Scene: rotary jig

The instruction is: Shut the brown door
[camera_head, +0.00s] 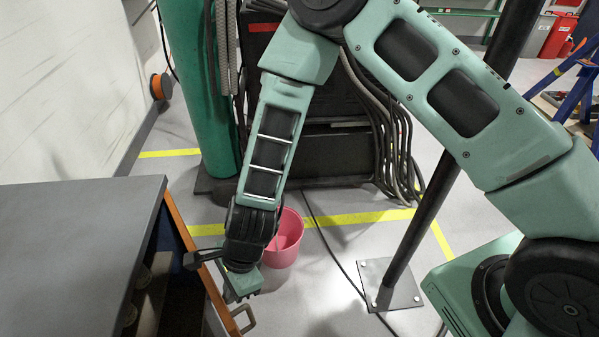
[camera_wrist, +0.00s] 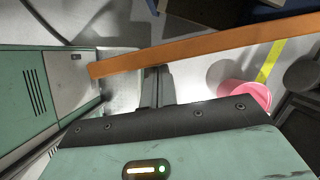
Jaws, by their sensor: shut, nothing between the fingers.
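The brown door (camera_head: 200,258) stands open from the grey-topped cabinet (camera_head: 75,240), seen nearly edge-on in the head view. In the wrist view the door (camera_wrist: 200,49) runs as a long brown strip across the upper half.
A pink bucket (camera_head: 284,240) stands on the floor just behind my gripper. A dark post on a base plate (camera_head: 388,290) stands to the right. A black cable crosses the floor between. A green cylinder (camera_head: 202,100) and a dark machine with hoses are behind.

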